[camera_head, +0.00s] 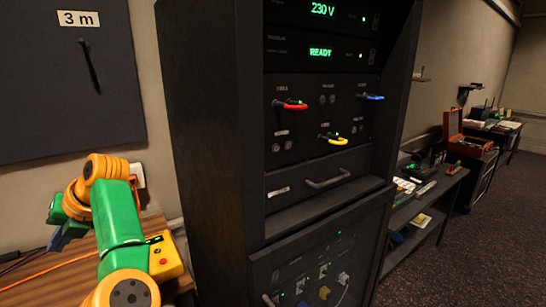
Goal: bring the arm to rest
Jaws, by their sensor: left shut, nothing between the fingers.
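My left arm (118,215), green and orange, rises from the bottom left and bends over at an orange joint near the wall. My left gripper (62,236), small and dark blue, points down at the far end of the arm, over the left desk. It is shut and holds nothing. It is apart from the rack. My right gripper is not in view.
A wooden desk (180,285) with an orange cable (45,270) and a yellow box with a red button (166,258) lies at lower left. A tall dark rack (215,150) with coloured plugs stands in the centre. Cluttered benches stand right; the carpet (465,250) is clear.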

